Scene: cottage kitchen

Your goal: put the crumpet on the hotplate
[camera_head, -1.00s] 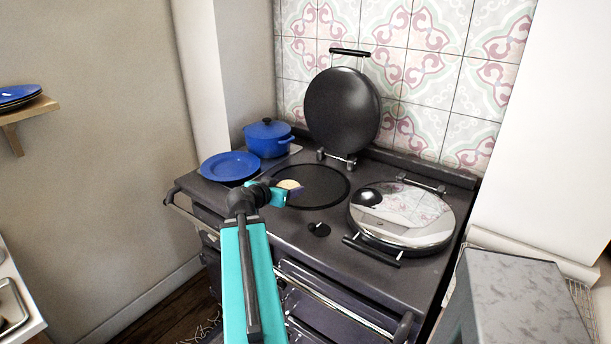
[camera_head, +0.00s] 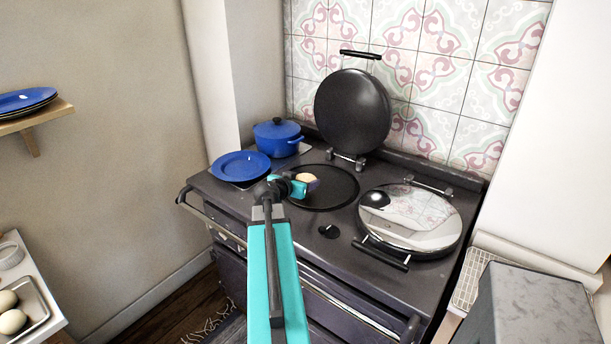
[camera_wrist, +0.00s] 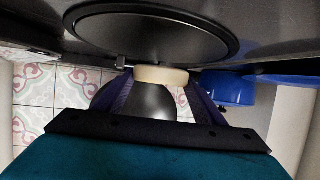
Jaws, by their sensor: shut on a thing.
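The crumpet (camera_head: 306,178) is a small pale round. My gripper (camera_head: 312,185) is shut on it, over the left part of the hotplate in the head view. In the wrist view the crumpet (camera_wrist: 160,75) sits between the two dark fingertips. The hotplate (camera_head: 335,192) is a dark round plate set in the stove top, with its dark domed lid (camera_head: 352,112) raised behind it. In the wrist view, whose picture is upside down, the hotplate (camera_wrist: 150,35) shows near the crumpet. I cannot tell whether the crumpet touches the plate.
A blue plate (camera_head: 240,166) and a blue lidded pot (camera_head: 277,138) stand left of the hotplate. A shiny closed lid (camera_head: 412,215) with a dark handle is to its right. A small dark knob (camera_head: 328,231) lies in front. A tiled wall (camera_head: 440,70) is behind.

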